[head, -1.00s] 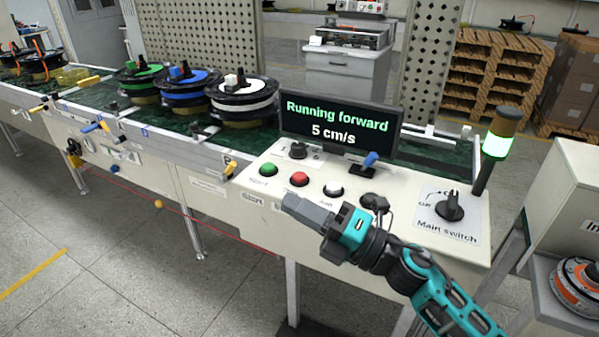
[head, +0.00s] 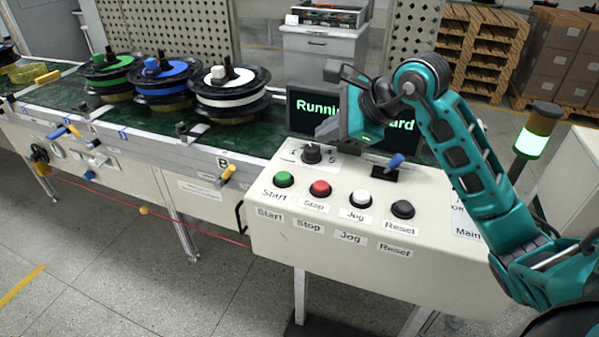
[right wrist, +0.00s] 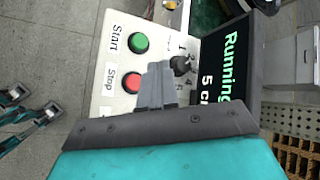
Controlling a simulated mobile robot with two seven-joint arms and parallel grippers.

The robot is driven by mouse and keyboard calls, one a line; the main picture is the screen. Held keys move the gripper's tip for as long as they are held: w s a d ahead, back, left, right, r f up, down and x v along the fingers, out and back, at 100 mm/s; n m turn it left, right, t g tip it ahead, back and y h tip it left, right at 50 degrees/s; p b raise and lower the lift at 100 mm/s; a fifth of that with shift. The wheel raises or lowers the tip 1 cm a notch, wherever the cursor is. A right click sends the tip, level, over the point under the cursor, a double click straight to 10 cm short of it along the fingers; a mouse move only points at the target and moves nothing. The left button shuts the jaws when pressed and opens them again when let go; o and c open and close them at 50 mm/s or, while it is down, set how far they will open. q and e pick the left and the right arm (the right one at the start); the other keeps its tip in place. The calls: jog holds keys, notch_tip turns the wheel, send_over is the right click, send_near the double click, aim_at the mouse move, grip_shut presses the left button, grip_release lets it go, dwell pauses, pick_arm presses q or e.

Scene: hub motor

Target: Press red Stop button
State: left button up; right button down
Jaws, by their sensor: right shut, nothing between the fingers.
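The red Stop button (head: 320,188) sits on the sloped control panel (head: 270,240), between the green Start button (head: 284,179) and the white Jog button (head: 359,198). My right gripper (head: 327,128) is shut and empty. It is raised above the back of the panel, in front of the display (head: 300,122), beyond the Stop button and apart from it. In the right wrist view, the red Stop button (right wrist: 132,83) shows just left of my shut fingertips (right wrist: 158,68), with the green Start button (right wrist: 138,43) above it. My left gripper is not in view.
A black Reset button (head: 402,209), a rotary knob (head: 312,153) and a blue-handled lever (head: 393,163) are also on the panel. A lit green signal lamp (head: 532,140) stands at the right. Green, blue and white-marked reels (head: 232,100) stand on the conveyor.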

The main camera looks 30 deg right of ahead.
jog(key=b, duration=0.5)
send_over(324, 186)
notch_tip(324, 186, down, 8)
jog(key=shift+s, duration=0.15)
jog(key=shift+f, duration=0.4)
pick_arm(q)
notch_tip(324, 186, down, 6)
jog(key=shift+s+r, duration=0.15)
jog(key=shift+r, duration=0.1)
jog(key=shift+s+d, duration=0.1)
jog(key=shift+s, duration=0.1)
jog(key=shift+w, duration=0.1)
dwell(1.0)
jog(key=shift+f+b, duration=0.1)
jog(key=shift+b, duration=0.2)
pick_arm(e)
jog(key=shift+f, duration=0.1)
